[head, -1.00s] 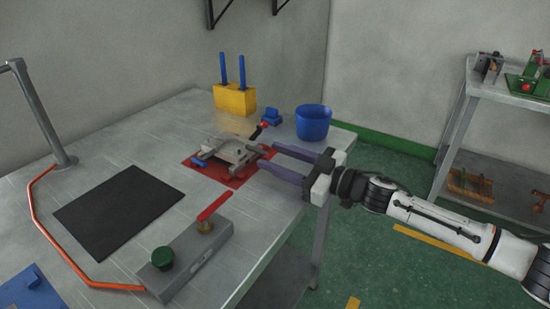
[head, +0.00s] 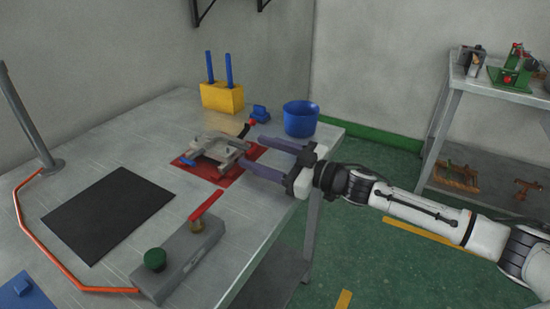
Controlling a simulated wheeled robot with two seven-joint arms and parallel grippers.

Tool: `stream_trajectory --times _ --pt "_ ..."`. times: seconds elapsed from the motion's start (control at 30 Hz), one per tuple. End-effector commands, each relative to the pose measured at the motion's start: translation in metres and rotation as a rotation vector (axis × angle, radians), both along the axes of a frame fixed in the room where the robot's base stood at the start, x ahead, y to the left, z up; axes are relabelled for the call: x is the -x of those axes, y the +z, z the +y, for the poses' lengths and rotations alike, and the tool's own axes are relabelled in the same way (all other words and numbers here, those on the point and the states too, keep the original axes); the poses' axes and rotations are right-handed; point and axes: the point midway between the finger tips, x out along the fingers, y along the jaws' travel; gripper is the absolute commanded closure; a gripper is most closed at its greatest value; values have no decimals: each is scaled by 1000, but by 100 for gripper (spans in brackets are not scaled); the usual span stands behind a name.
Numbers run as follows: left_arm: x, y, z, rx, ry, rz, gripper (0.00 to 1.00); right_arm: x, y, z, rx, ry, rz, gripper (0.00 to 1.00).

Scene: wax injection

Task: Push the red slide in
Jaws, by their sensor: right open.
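A flat red plate (head: 232,175) lies on the table under a grey metal mould (head: 215,148). The mould has a small blue part at its left and a dark lever with a red tip (head: 251,123) at its back right. I cannot tell which red part is the slide. My left gripper is out of view.
A blue cup (head: 300,119) stands just behind the right gripper. A yellow block with blue rods (head: 222,97) is at the back. A grey box (head: 181,262) with a red lever (head: 206,205) and green knob (head: 155,259) is in front. A black mat (head: 108,212) lies left.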

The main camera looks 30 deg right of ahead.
Motion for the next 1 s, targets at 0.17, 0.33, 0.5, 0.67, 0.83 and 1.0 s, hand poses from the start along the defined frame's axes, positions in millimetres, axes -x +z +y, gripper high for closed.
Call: stream_trajectory --times 0.17,0.33,0.5,0.67,0.83,1.0 --pt "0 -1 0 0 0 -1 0 24 -3 -16 3 0 6 42" --pt "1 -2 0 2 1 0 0 49 -4 -32 2 1 6 42" --pt "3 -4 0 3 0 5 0 67 -2 -44 1 1 5 42" --pt "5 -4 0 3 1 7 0 77 -2 -50 1 1 3 42" --pt "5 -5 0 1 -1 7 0 80 -1 -52 -1 2 1 42" --pt "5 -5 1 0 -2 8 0 80 0 -53 0 2 0 42"
